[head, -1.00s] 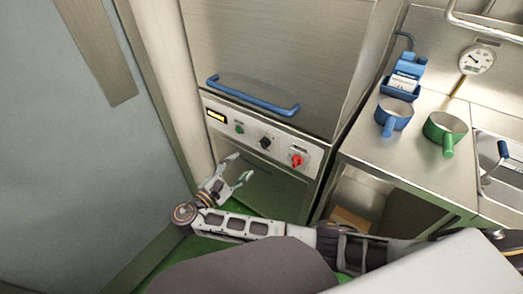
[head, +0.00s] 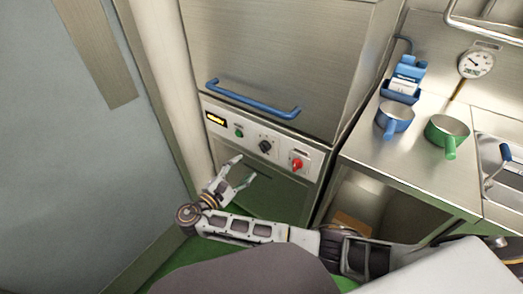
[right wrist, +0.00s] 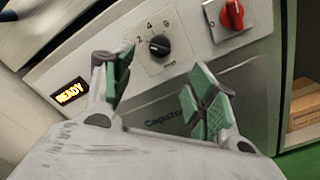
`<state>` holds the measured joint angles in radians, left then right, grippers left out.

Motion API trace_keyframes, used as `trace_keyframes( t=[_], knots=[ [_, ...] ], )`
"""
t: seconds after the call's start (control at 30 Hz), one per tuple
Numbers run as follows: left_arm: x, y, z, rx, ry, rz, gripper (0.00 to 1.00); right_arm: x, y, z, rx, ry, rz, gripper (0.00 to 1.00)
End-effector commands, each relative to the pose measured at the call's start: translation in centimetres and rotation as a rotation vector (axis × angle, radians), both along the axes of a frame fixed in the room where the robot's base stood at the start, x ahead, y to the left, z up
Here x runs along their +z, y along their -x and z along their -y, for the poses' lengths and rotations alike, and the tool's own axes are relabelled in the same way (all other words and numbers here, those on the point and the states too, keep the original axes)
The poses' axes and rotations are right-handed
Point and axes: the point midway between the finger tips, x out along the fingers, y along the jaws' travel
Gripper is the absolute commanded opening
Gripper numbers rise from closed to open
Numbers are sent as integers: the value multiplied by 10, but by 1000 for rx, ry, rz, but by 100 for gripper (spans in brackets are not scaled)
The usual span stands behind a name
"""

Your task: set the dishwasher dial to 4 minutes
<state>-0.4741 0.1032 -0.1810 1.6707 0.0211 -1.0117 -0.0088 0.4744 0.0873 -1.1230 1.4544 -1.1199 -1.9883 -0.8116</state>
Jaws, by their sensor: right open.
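The dishwasher dial (head: 265,146) is a black round knob on the pale control panel under the blue handle. In the right wrist view the dial (right wrist: 160,46) has the numbers 2, 4 and 6 printed above it; which one its pointer meets is too small to tell. My right gripper (head: 245,168) is open and empty, below and left of the dial in the head view. In the right wrist view its two green-padded fingers (right wrist: 162,82) stand apart, with the dial beyond them and between their lines. I see no contact. My left gripper is out of view.
On the panel are a lit READY display (right wrist: 72,92), a green button (head: 239,132) and a red switch (right wrist: 232,14). The blue handle (head: 252,101) sticks out above. A blue pan (head: 395,119) and a green pan (head: 447,130) stand on the right counter.

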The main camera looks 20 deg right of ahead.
Motion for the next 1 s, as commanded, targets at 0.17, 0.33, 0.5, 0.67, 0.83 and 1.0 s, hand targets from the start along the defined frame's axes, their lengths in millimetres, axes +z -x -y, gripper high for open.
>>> trace_keyframes(
  t=[0.17, 0.33, 0.5, 0.67, 0.83, 1.0],
  knots=[
    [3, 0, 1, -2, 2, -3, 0, 0, -13, 18, -1, 2, 1, 58],
    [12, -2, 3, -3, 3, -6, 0, 0, -27, 36, -1, 2, 2, 58],
    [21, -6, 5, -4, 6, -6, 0, -1, -41, 54, -2, 2, 1, 58],
    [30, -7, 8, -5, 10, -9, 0, 0, -54, 70, -1, 2, 2, 58],
    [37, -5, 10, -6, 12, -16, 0, -1, -66, 85, 0, 1, 1, 58],
    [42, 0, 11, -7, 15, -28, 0, 0, -72, 93, -1, 1, 0, 58]
  ],
)
